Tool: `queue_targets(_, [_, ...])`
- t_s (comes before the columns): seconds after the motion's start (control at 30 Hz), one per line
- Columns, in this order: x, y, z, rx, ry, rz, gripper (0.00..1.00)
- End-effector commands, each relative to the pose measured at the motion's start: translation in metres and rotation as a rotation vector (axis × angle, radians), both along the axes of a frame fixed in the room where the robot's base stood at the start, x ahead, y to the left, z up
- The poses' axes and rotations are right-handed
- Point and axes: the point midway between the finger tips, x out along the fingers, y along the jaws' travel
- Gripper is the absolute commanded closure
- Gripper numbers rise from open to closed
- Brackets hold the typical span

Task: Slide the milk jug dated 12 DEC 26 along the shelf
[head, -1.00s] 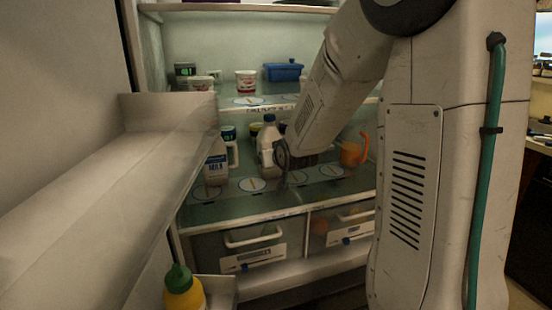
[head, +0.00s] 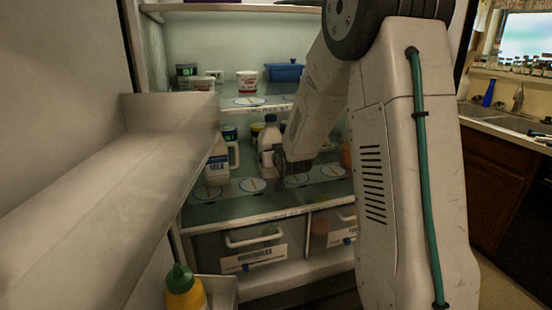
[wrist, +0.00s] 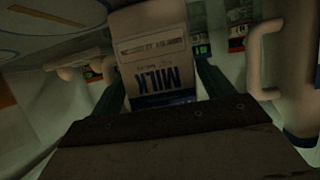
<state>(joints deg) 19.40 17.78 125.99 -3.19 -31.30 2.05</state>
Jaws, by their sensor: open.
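In the wrist view, a jug with an upside-down MILK label (wrist: 157,62) lies between the two dark fingers of my gripper (wrist: 165,85). The fingers are apart, one on each side of it; I cannot tell whether they touch it. Small print shows on its label, but I cannot read a date. Another MILK jug (head: 218,166) with a handle stands to the left; a handled jug (wrist: 292,75) also shows at right in the wrist view.
Round markers (head: 252,185) lie along the shelf front. An orange jug (head: 346,156) is mostly hidden by my arm. The open door (head: 120,190) stands close on the left. A blue container (head: 285,72) sits on the shelf above.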

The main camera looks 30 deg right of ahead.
Motion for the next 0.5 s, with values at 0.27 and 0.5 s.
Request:
queue_targets(0.27, [0.024,-0.008,-0.010,0.000,0.000,0.000,0.20])
queue_targets(0.5, [0.025,-0.008,-0.011,0.000,0.000,0.000,0.20])
